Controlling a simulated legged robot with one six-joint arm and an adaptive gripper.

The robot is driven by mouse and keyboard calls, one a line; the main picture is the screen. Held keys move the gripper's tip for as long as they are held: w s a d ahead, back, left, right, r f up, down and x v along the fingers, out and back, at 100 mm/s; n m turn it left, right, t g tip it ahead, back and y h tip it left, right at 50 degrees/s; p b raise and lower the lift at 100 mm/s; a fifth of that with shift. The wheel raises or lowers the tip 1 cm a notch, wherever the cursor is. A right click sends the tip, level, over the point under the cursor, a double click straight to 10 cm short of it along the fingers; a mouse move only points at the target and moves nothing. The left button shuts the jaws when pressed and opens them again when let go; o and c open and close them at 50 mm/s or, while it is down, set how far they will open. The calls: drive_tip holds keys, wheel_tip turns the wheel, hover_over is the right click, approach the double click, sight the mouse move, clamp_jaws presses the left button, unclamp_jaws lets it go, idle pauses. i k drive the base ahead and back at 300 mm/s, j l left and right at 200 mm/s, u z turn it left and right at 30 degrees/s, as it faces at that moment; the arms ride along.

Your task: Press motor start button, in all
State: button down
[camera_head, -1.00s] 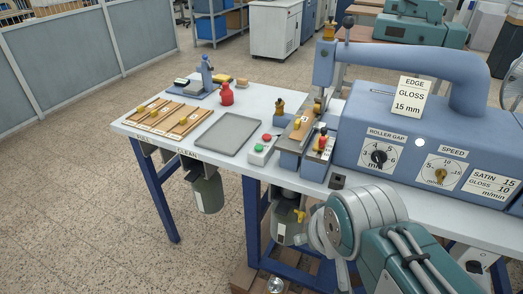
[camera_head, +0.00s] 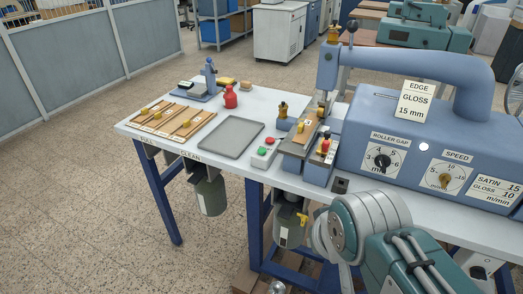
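A small light grey push-button box (camera_head: 257,160) sits on the table, left of the blue machine. It has a green button (camera_head: 262,151) near its front and a red button (camera_head: 270,140) behind it. No lettering on the box is readable, so I cannot tell from a label which is motor start. My teal and grey arm (camera_head: 375,222) fills the lower right, in front of the table edge and apart from the buttons. Its gripper end does not show.
The blue machine (camera_head: 400,135) with roller gap and speed dials stands at the right. A grey tray (camera_head: 232,138) lies left of the button box. Wooden boards (camera_head: 170,120) and a red container (camera_head: 230,97) are farther left. Containers hang under the table's front edge.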

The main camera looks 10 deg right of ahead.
sight(262, 151)
drive_tip(key=i+j+z, duration=0.1)
drive_tip(key=j, duration=0.2)
drive_tip(key=i+j+z, duration=0.1)
drive_tip(key=j, duration=0.25)
drive_tip(key=i+j+z, duration=0.25)
drive_tip(key=j, duration=0.4)
